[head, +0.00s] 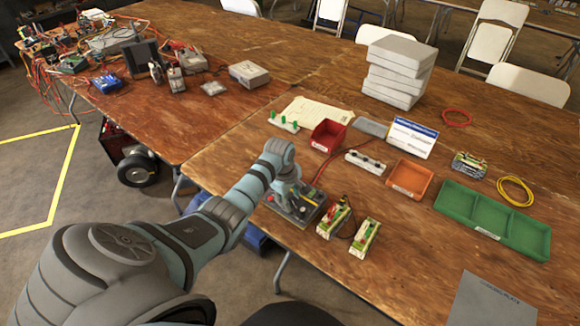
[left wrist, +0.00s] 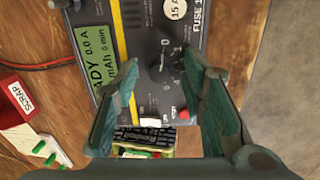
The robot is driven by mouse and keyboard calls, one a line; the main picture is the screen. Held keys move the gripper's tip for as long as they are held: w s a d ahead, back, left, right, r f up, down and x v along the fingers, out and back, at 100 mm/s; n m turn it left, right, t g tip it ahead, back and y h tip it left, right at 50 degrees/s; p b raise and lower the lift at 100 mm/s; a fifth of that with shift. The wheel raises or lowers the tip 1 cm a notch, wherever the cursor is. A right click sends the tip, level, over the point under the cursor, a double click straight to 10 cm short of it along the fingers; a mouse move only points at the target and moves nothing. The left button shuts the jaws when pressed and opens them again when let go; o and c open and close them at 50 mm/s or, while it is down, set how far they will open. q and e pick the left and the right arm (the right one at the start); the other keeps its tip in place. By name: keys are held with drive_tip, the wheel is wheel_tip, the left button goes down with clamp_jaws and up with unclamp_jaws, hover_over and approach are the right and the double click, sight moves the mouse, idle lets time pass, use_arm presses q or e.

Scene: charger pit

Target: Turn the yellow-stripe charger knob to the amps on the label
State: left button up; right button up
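The charger (head: 304,212) is a grey box at the table's front edge, partly hidden by my left arm. The fingers are apart, one on each side of the knob; contact cannot be told. The label card (head: 410,138) stands farther back; its small text is unreadable. My right gripper is out of view.
Two battery packs (head: 364,238) stand right of the charger. A red bin (head: 328,136), orange tray (head: 409,178) and green tray (head: 492,220) lie beyond. In the wrist view, a white switch (left wrist: 150,124) and red button (left wrist: 185,113) are near the fingers.

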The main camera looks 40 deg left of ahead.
use_arm(q)
clamp_jaws()
drive_tip(key=shift+r+m+p, duration=0.15)
drive_tip(key=shift+m+p, duration=0.85)
drive_tip(key=shift+m, duration=0.3)
drive_tip(key=m+p, duration=0.1)
drive_tip(key=m, duration=0.2)
drive_tip(key=shift+m, duration=0.3)
drive_tip(key=m+p, duration=0.1)
drive_tip(key=m, duration=0.4)
drive_tip(key=m+p, duration=0.1)
drive_tip(key=m, duration=0.5)
drive_tip(key=shift+w+m, duration=0.1)
drive_tip(key=shift+m, duration=0.2)
